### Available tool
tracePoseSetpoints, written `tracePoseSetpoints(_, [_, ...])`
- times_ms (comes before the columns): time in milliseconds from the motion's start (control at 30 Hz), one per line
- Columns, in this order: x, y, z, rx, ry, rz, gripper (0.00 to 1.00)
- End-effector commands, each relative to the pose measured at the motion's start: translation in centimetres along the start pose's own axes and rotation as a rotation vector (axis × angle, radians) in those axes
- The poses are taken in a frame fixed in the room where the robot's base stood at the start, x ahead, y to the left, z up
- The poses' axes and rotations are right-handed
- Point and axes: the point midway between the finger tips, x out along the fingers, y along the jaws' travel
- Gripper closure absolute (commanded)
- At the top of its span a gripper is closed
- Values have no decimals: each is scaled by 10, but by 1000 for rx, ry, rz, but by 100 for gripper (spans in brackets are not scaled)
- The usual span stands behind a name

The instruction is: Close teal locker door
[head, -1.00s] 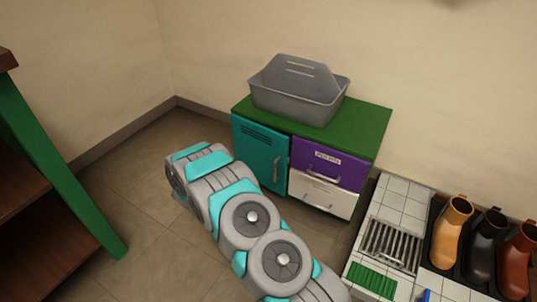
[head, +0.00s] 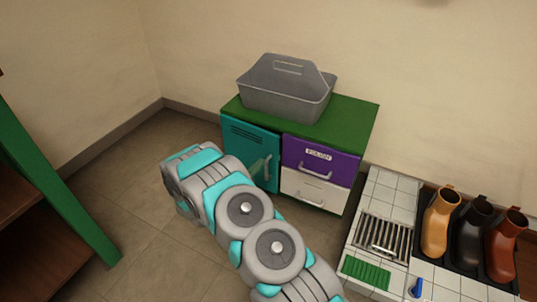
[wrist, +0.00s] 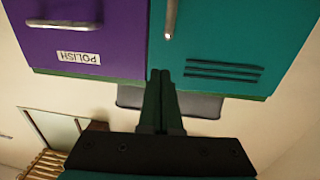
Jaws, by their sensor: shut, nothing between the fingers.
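The teal locker door (head: 246,145) is the left front of a green-topped cabinet (head: 352,118). It has dark slots near its top and a handle at its right side. It looks flush or nearly flush with the front; I cannot tell whether a small gap remains. In the wrist view the teal door (wrist: 240,40) fills the upper right, upside down, with part of its handle (wrist: 170,18). My gripper (wrist: 161,76) is shut and empty, its fingertips near the seam between the teal and purple fronts. Contact is not clear. In the head view the gripper is hidden by my arm.
Right of the door are a purple drawer (head: 320,158) labelled POLISH and a white drawer (head: 314,189). A grey caddy (head: 285,95) stands on top. A tiled stand with boots (head: 440,222) is at right, a green-framed shelf (head: 60,195) at left. Floor between is open.

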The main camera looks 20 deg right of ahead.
Motion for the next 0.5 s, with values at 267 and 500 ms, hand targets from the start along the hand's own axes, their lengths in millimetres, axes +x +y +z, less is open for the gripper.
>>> tracePoseSetpoints(267, [44, 2, 1, -1, -2, 4, 100])
tracePoseSetpoints(500, [65, 1, 2, -1, -4, 0, 100])
